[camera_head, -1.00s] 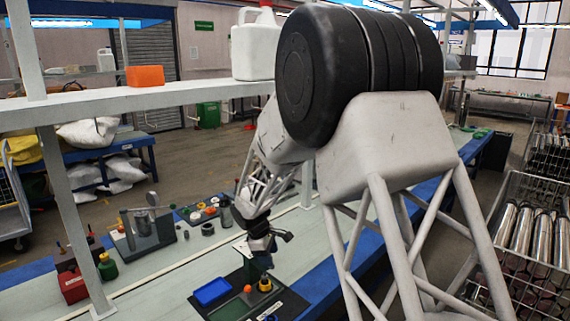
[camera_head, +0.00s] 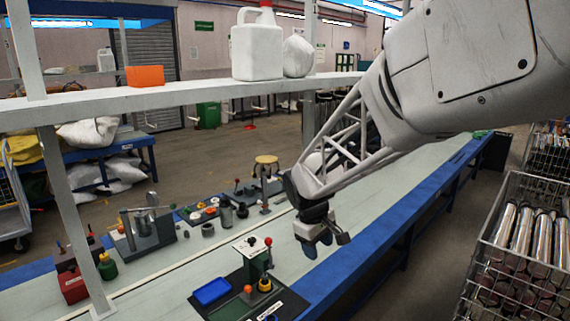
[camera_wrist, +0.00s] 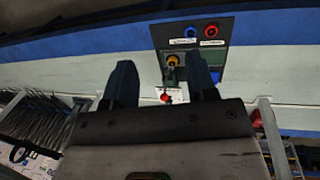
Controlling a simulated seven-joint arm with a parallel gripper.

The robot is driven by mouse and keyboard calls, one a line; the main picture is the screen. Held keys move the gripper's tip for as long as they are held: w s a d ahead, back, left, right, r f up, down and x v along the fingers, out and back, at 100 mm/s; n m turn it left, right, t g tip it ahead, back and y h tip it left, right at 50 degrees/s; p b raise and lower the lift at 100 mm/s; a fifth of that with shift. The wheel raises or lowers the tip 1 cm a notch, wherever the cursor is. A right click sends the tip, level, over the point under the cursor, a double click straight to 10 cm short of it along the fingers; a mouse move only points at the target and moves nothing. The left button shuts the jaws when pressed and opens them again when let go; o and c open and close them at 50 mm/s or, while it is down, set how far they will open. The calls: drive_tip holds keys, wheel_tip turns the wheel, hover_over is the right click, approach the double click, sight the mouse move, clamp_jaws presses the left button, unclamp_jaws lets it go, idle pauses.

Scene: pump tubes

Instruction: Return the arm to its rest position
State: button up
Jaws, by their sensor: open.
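My gripper (camera_head: 314,240) hangs above the front part of the bench, to the right of the black work mat (camera_head: 285,304) in the head view. In the wrist view its two dark fingers (camera_wrist: 160,85) stand apart with nothing between them. On the mat in the head view are a green block with a red-knobbed lever (camera_head: 257,259), a yellow-and-black part (camera_head: 265,284) and a blue tray (camera_head: 212,291). The wrist view shows the yellow part (camera_wrist: 173,60) beyond the fingers, with a blue ring (camera_wrist: 191,32) and a red ring (camera_wrist: 211,31) on the mat.
A shelf (camera_head: 180,96) with a white jug (camera_head: 257,45) and an orange bin (camera_head: 145,76) runs above the bench. A clamp fixture (camera_head: 145,232) and a red box (camera_head: 71,284) stand at left. A wire crate of metal tubes (camera_head: 525,245) is at right.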

drive_tip(key=s+d+r+m, duration=0.1)
drive_tip(key=s+d+m, duration=0.2)
drive_tip(key=s, duration=0.7)
drive_tip(key=s+d+r+m+t+y, duration=0.1)
drive_tip(key=s+d+r+m, duration=0.1)
drive_tip(key=s, duration=0.8)
drive_tip(key=s+d+r+m+y, duration=0.1)
drive_tip(key=s+d+m, duration=0.3)
drive_tip(key=s, duration=0.6)
drive_tip(key=shift+s+d+r+t, duration=0.15)
drive_tip(key=shift+d+r+t, duration=0.2)
drive_tip(key=shift+d, duration=0.25)
